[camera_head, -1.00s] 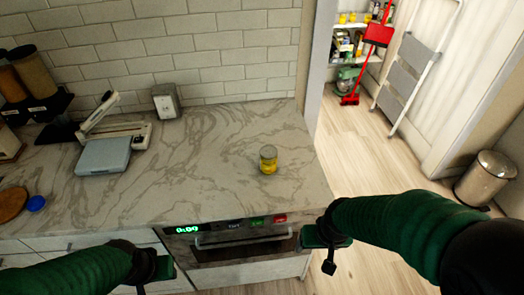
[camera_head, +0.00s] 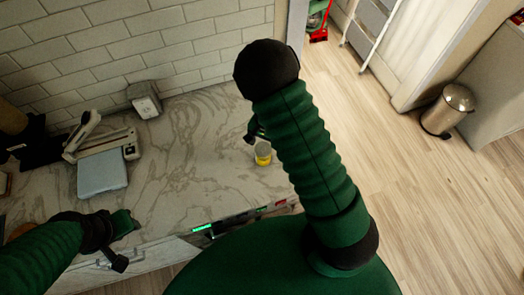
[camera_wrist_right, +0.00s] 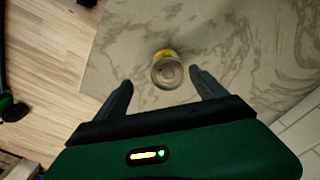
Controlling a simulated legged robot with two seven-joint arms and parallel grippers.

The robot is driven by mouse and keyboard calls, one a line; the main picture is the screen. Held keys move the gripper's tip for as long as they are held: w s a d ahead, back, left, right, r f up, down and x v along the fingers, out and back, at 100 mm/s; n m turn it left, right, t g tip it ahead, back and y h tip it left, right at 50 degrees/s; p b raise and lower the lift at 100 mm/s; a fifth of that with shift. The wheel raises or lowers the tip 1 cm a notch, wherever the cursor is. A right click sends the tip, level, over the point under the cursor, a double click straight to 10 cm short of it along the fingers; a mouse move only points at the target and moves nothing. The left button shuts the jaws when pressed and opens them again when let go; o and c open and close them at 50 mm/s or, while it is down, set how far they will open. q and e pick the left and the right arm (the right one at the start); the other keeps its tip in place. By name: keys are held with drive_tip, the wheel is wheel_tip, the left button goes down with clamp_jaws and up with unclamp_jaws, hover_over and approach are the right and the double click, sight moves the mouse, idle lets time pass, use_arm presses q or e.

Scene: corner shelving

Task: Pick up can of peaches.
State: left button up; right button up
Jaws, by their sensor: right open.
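The can of peaches (camera_head: 263,158), yellow with a greyish lid, stands upright on the marbled counter (camera_head: 195,150) near its right part. In the right wrist view the can (camera_wrist_right: 167,70) shows from above, its round lid toward the camera, between the two finger tips in the picture. My right gripper (camera_wrist_right: 160,78) is open and empty. In the head view my right gripper (camera_head: 253,130) is small and partly hidden by my arm, close to the can on its upper left. My left gripper (camera_head: 122,240) is at the counter's front edge at lower left; its jaw opening is unclear.
A blue-grey scale-like device (camera_head: 102,173) and a white-grey appliance (camera_head: 100,143) stand on the left of the counter. A grey box (camera_head: 145,99) is by the tiled wall. The counter around the can is clear. A metal bin (camera_head: 448,108) stands on the floor at right.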

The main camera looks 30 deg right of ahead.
sight(263, 148)
drive_tip(key=f, duration=0.2)
drive_tip(key=w+f, duration=0.1)
drive_tip(key=f, duration=0.1)
drive_tip(key=f+p, duration=0.1)
drive_tip(key=f, duration=0.1)
drive_tip(key=shift+w+a, duration=0.1)
drive_tip(key=shift+w, duration=0.25)
wheel_tip(263, 148, down, 3)
drive_tip(key=shift+s+f+p, duration=0.15)
drive_tip(key=shift+f+p, duration=0.05)
drive_tip(key=shift+p, duration=0.75)
drive_tip(key=shift+f, duration=0.3)
use_arm(q)
drive_tip(key=r, duration=0.1)
drive_tip(key=w+r, duration=0.1)
drive_tip(key=shift+r, duration=0.35)
use_arm(e)
drive_tip(key=shift+f, duration=0.15)
drive_tip(key=shift+w, duration=0.2)
drive_tip(key=c, duration=0.7)
drive_tip(key=shift+s, duration=0.1)
drive_tip(key=c, duration=0.9)
use_arm(q)
drive_tip(key=shift+w+a, duration=0.1)
drive_tip(key=shift+w, duration=0.05)
use_arm(e)
clamp_jaws()
